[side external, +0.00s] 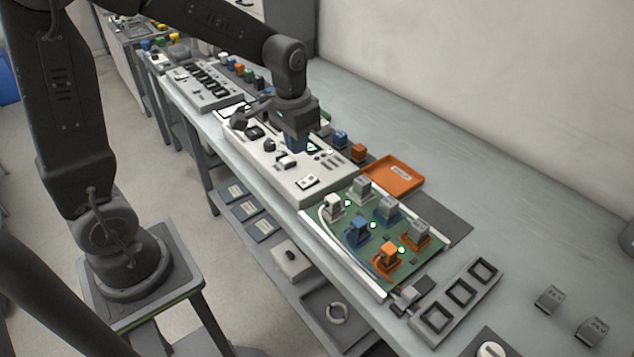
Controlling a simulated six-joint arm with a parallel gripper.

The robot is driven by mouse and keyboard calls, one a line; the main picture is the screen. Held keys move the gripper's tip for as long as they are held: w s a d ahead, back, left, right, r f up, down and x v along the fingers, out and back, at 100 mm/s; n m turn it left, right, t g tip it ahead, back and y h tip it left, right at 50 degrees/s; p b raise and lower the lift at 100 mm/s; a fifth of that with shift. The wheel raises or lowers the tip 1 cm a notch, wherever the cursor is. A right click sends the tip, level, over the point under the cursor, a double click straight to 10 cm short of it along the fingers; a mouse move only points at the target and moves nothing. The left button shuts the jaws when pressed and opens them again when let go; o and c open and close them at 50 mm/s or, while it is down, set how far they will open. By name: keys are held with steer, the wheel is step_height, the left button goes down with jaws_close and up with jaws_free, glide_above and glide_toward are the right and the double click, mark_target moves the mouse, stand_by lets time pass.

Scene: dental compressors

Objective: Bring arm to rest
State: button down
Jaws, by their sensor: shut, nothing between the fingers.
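My gripper (297,138) points down over the white control panel (270,180) on the bench, near the panel's middle. It is shut, with nothing seen held in it. The fingertips are small and dark here, and I cannot tell whether they touch the panel. My arm reaches in from the upper left, bent down at the wrist. The part of the panel behind the gripper is hidden.
Right of the panel lies a green board (345,238) with grey, blue, orange and white connectors. An orange tray (395,176) sits behind it. A grey holder with square openings (459,294) and two loose grey blocks (549,299) are at the right. The bench's back right is clear.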

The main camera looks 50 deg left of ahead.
steer(key=s+d+r+t, duration=0.2)
steer(key=s+r, duration=0.2)
steer(key=s, duration=0.3)
steer(key=s+d+r+t, duration=0.2)
steer(key=s+r, duration=0.3)
steer(key=s, duration=0.3)
steer(key=shift+d+t, duration=0.3)
steer(key=shift+t, duration=0.1)
